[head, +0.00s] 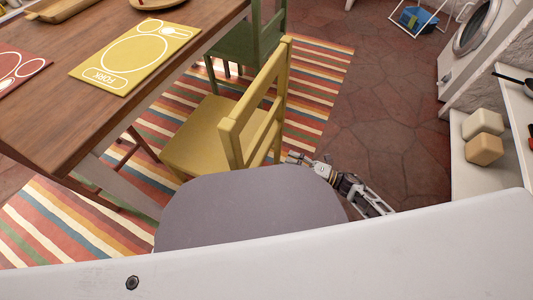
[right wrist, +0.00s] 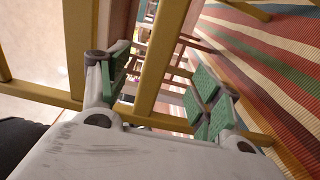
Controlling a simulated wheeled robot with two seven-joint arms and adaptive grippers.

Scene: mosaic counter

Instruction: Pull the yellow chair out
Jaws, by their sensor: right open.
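The yellow chair (head: 205,130) stands on the striped rug at the right side of the wooden table, with its backrest to the right. My right gripper (head: 298,160) is low, just right of the chair's backrest and rear leg. In the right wrist view, its green-padded fingers (right wrist: 160,80) are spread apart. A yellow bar of the chair (right wrist: 158,62) runs between them, with space to the right finger; whether the left finger touches it I cannot tell. My left gripper is not in view.
The wooden table (head: 75,115) bears a yellow placemat (head: 135,56) and a red one. A green chair (head: 243,50) stands beyond the yellow chair. The striped rug (head: 320,65) lies beneath. Stone floor (head: 385,120) is clear to the right, before white shelves (head: 465,170).

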